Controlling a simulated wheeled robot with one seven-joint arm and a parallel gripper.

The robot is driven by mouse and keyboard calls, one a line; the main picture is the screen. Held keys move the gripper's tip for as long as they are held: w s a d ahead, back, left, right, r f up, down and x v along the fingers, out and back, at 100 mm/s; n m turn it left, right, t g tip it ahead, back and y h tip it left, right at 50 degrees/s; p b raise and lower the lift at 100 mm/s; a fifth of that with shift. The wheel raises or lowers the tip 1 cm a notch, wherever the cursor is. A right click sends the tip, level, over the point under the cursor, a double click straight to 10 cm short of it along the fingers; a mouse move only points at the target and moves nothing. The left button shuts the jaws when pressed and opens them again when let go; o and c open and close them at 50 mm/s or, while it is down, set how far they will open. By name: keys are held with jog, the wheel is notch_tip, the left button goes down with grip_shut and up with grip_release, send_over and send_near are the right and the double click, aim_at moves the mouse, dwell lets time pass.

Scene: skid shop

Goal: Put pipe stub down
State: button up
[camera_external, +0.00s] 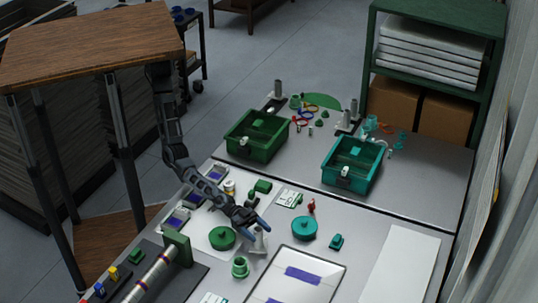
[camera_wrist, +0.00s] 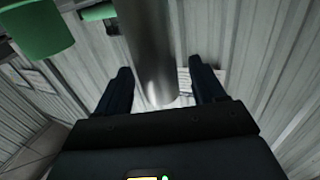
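A grey pipe stub (camera_external: 259,240) with a wider foot stands on the worktable in the external view, beside my gripper (camera_external: 258,215). In the wrist view a smooth metal cylinder (camera_wrist: 150,45), which looks like the pipe stub, runs between the two dark fingers of my gripper (camera_wrist: 162,85). A gap shows between the cylinder and the right finger, so the gripper looks open around or over it. Contact with the left finger cannot be told.
A green round lid (camera_external: 222,238) and a green flanged piece (camera_external: 240,267) stand close by. A teal round lid (camera_external: 304,228) is to the right. A white framed board (camera_external: 318,262) lies in front. Green (camera_external: 240,145) and teal (camera_external: 330,175) bins stand farther back.

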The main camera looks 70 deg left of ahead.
jog(key=shift+a+r+p, duration=0.1)
jog(key=shift+r+p, duration=0.15)
jog(key=shift+p, duration=0.1)
jog(key=p+v, duration=0.7)
jog(key=v, duration=0.4)
jog(key=shift+s+a+p, duration=0.2)
jog(key=shift+a+p, duration=0.15)
jog(key=shift+p, duration=0.05)
jog(key=shift+f, duration=0.15)
